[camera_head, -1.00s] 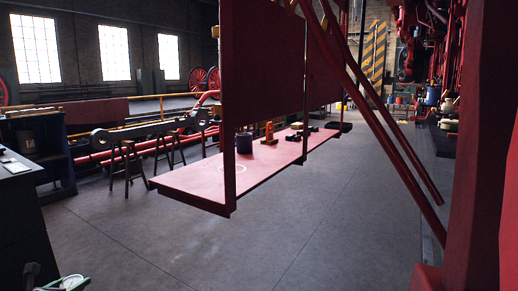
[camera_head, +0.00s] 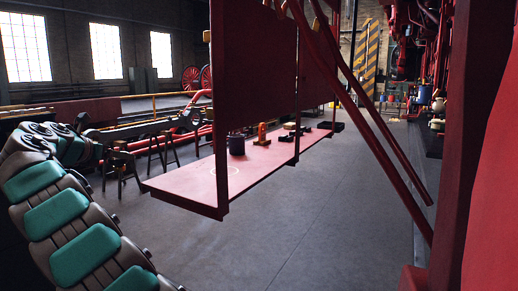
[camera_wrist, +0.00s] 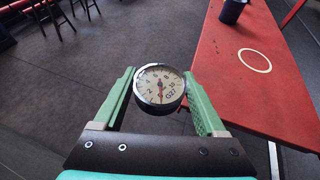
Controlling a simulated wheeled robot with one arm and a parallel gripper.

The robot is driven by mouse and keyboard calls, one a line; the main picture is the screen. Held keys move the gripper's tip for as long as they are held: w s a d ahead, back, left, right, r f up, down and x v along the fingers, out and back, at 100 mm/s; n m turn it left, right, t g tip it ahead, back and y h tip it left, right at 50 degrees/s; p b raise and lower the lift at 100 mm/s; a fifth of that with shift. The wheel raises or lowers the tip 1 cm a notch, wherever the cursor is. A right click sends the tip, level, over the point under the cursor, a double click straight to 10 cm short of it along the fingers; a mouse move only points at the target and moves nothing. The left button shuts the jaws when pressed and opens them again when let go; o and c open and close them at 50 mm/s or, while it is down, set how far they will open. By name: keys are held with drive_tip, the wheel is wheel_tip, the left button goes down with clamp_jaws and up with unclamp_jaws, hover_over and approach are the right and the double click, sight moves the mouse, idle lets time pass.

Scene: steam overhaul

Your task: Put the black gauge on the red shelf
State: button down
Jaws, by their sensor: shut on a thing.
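The black gauge (camera_wrist: 159,87) has a pale dial with numbers and a red needle. In the wrist view it sits between the two green fingers of my gripper (camera_wrist: 160,92), which is shut on it, dial towards the camera. The red shelf (camera_head: 190,188) hangs in the middle of the head view, with a white circle outline on its near end. It also shows in the wrist view (camera_wrist: 235,95), to the right of my gripper. The gauge appears beside the shelf, not over it. In the head view my gripper and the gauge are not visible.
A dark cup (camera_head: 237,145), an orange object (camera_head: 262,134) and several dark items stand farther along the shelf. Red uprights and diagonal braces (camera_head: 375,130) border it. Trestles (camera_head: 120,165) stand behind at left. The floor in front is clear.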

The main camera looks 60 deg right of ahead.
drive_tip(key=shift+s+d+r, duration=0.35)
drive_tip(key=shift+s+d, duration=0.1)
drive_tip(key=shift+d, duration=0.05)
drive_tip(key=s+d, duration=0.3)
drive_tip(key=s+d+f, duration=0.1)
drive_tip(key=s+d, duration=0.3)
drive_tip(key=s+d+b, duration=0.1)
drive_tip(key=s+d, duration=0.2)
drive_tip(key=shift+s+d+f, duration=0.25)
drive_tip(key=shift+s+d, duration=0.05)
drive_tip(key=shift+d, duration=0.1)
drive_tip(key=shift+s+d+f, duration=0.1)
drive_tip(key=shift+f, duration=1.65)
drive_tip(key=shift+f, duration=0.1)
unclamp_jaws()
